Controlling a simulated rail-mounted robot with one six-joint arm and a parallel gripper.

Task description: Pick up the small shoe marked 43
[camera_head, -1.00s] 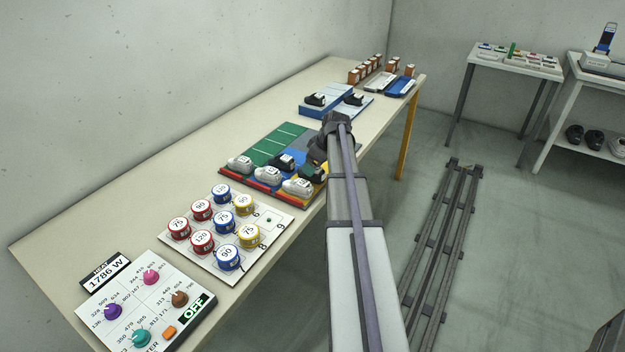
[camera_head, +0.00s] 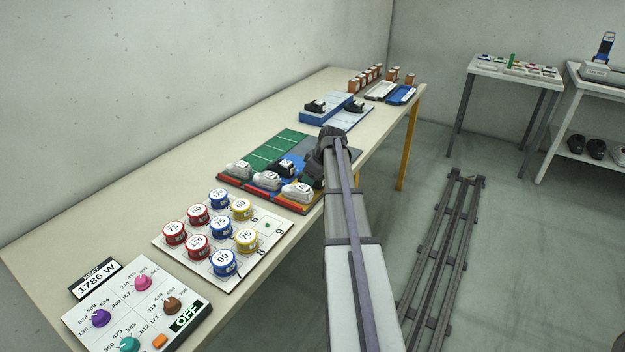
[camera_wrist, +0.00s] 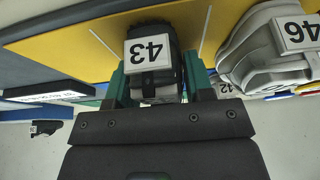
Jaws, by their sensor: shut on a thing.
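The black shoe marked 43 (camera_wrist: 150,50) shows upside down in the wrist view, its white label facing the camera. My gripper (camera_wrist: 157,82) is shut on it, with one green finger on each side. Behind it lies a yellow panel (camera_wrist: 75,36); I cannot tell whether the shoe touches it. A grey-white shoe marked 46 (camera_wrist: 265,55) is to the right, close to the right finger. In the head view my arm's end is over the right side of the coloured shoe board (camera_head: 262,152), and my arm hides the jaws and the held shoe.
Several other shoes stand on the board, including white ones (camera_head: 238,171) along its front and a black one (camera_head: 285,168). A blue stand (camera_head: 322,112) with a black shoe is farther back. Spools (camera_head: 224,263) and a knob panel (camera_head: 135,310) are nearer. The table's wall side is clear.

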